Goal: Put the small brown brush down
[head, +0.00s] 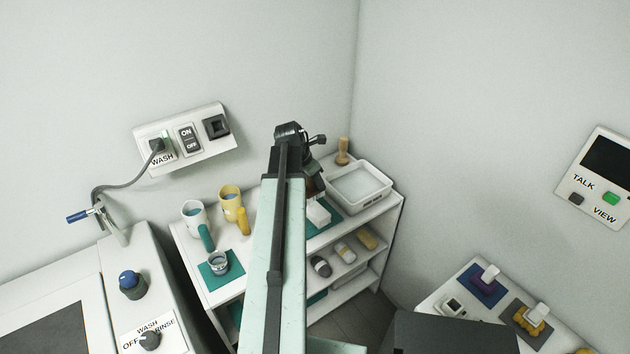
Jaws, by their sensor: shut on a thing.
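My gripper (313,183) points down over the right part of the shelf unit's top, largely hidden behind my own arm. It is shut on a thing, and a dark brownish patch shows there. I take this to be the small brown brush, but its shape and any contact below are hidden. A white block (318,214) shows just below, at a teal mat (331,221). An upright tan wooden item (343,151) stands apart at the back corner.
The white shelf unit (385,222) also bears a white tub (360,206), a white mug (192,218), a yellow mug (231,203) and a small cup (219,263) on a teal mat (208,274). Several items lie on the shelf below. A washer panel (140,265) stands left.

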